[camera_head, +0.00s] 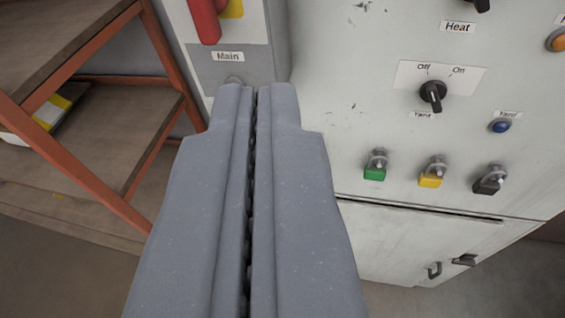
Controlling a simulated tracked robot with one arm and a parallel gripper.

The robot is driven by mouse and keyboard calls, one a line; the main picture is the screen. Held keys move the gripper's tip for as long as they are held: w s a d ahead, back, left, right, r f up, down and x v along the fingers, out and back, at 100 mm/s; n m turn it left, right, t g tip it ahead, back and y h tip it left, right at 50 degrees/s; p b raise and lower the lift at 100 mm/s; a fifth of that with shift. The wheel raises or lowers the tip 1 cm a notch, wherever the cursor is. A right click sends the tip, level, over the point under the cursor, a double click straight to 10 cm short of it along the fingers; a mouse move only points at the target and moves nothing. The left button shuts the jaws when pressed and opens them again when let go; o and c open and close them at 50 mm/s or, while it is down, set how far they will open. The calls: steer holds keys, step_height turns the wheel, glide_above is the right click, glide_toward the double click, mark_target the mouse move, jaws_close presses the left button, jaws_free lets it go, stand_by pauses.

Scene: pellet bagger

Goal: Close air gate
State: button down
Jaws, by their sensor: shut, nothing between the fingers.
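My gripper (257,95) fills the lower middle of the view, grey and shut, with only a thin dark seam between its fingers. Its tips appear just below the "Main" label (228,57) on a grey switch box; I cannot tell if they touch it. Nothing marked as an air gate shows. A pale control panel (350,60) stands to the right. Near its lower edge are three small metal fittings with coloured blocks: green (375,172), yellow (431,180) and black (488,184). They have no readable labels.
A red handle (206,20) is above the "Main" label. A black rotary switch (433,93) marked Off and On and a blue button (500,126) are on the panel. An orange-framed shelf (108,202) stands left. A cabinet door (400,240) is below the panel.

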steer(key=w+a+f+m+t+b, duration=0.1)
steer(key=w+f+m+b, duration=0.1)
steer(key=w+f+m, duration=0.5)
steer(key=w+a+f+m+t+b, duration=0.1)
steer(key=w+f+m, duration=0.3)
steer(key=w+f, duration=0.65)
steer(key=s+d+f+m+h+b, duration=0.1)
steer(key=d+f+m+h, duration=0.2)
steer(key=f, duration=0.5)
steer(key=d+f+m+g+h+b, duration=0.15)
steer(key=f+m, duration=0.25)
steer(key=f, duration=0.4)
steer(key=s+d+f+m+t+h, duration=0.1)
steer(key=d+f+m+h, duration=0.25)
steer(key=f, duration=0.45)
steer(key=shift+g, duration=0.25)
steer(key=x, duration=0.3)
steer(key=b+x, duration=0.1)
steer(key=x, duration=0.2)
steer(key=a+x, duration=0.1)
steer(key=x, duration=0.2)
steer(key=shift+w+f+b, duration=0.15)
steer(key=shift+w+b, duration=0.15)
steer(key=shift+w+a, duration=0.2)
steer(key=shift+a, duration=1.85)
